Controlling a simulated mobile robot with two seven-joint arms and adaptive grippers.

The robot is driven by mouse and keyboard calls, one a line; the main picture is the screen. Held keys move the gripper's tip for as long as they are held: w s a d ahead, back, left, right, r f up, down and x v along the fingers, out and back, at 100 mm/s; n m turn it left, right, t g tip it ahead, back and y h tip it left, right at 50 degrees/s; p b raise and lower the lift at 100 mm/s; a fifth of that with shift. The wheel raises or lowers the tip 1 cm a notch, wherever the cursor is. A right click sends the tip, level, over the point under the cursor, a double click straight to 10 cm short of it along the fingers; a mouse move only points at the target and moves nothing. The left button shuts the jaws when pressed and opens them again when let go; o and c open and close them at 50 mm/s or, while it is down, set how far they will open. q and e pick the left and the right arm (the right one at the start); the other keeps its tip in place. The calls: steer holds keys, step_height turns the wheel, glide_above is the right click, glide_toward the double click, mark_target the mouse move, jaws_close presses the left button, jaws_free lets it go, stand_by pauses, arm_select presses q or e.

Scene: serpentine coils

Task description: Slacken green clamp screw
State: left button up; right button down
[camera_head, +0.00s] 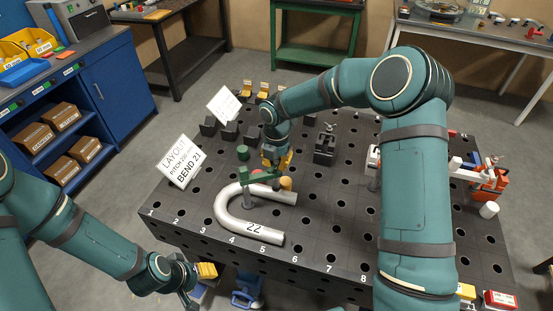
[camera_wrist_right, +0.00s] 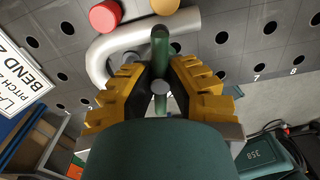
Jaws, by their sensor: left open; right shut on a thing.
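The green clamp (camera_head: 257,178) stands on the dark perforated table beside the bent grey pipe marked 22 (camera_head: 262,233), its arm over the pipe's upper leg. My right gripper (camera_head: 276,160) is lowered from above at the clamp. In the right wrist view, its yellow fingers (camera_wrist_right: 160,85) are shut on the green clamp screw (camera_wrist_right: 160,48), with a round grey end between them. The fingers and wrist hide part of the screw in the head view. My left gripper (camera_head: 196,281) is open and empty, low in front of the table's front edge.
Dark blocks (camera_head: 325,147) stand behind.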

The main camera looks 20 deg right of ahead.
mark_target(277, 161)
steer(key=shift+d+n+p, duration=0.1)
steer(key=shift+n+p, duration=0.35)
steer(key=shift+n, duration=0.65)
steer(key=c, duration=0.8)
jaws_free()
steer(key=shift+c, duration=0.2)
steer(key=shift+r, duration=0.1)
step_height(277, 161, up, 12)
